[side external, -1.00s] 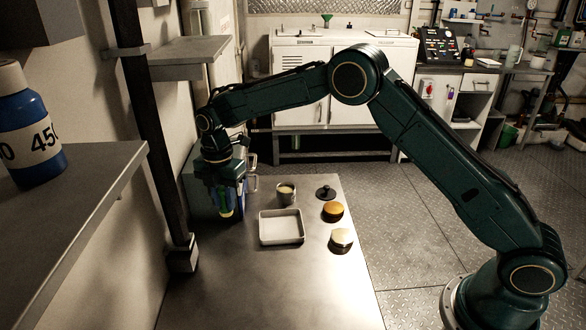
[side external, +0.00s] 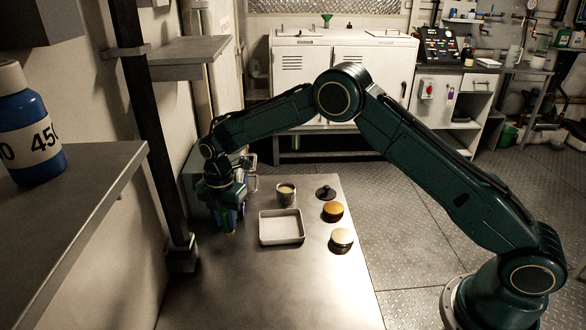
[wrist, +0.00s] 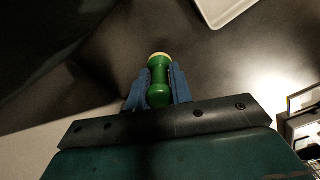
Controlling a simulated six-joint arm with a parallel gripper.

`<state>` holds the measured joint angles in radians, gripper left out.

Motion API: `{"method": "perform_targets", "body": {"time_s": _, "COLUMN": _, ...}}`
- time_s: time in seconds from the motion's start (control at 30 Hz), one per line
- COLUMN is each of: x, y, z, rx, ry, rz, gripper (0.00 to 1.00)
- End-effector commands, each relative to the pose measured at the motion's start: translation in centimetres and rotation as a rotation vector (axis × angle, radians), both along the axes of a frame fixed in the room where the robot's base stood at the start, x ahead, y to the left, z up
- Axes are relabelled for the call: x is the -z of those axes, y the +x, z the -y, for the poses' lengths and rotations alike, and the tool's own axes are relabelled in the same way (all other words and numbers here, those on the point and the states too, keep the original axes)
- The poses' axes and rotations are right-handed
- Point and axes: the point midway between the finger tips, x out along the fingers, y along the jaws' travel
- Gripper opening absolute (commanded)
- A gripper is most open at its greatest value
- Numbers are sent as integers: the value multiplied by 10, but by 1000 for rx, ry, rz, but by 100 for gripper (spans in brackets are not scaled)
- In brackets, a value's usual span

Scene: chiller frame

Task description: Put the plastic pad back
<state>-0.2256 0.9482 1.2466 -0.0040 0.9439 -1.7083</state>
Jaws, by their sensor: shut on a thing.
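My gripper (side external: 230,216), with blue fingers, is low over the left part of the metal table, left of the white tray. It is shut on a green, waisted handle-like thing (wrist: 159,84) with a pale yellow end, seen between the fingers in the wrist view. Whether its tip touches the table cannot be told. No thing is clearly recognisable as the plastic pad. Two round pad-like things stand at the right of the table: one with an orange-brown top (side external: 333,210) and one with a cream top (side external: 341,237).
The shallow white tray (side external: 282,241) is empty. Behind it stand a metal cup (side external: 286,194) and a small black knobbed thing (side external: 325,193). A dark post (side external: 150,130) and a shelf (side external: 75,215) stand at the left. The table's front is clear.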

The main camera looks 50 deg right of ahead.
Motion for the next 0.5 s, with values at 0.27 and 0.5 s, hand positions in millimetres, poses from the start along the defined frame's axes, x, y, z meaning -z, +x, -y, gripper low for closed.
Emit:
{"method": "perform_targets", "body": {"time_s": 0.27, "x": 22, "y": -1, "z": 0, "rx": 0, "ry": -1, "rz": -3, "gripper": 0}}
{"method": "perform_targets", "body": {"time_s": 0.5, "x": 37, "y": 0, "z": 0, "rx": 0, "ry": 0, "rz": 0, "gripper": 0}}
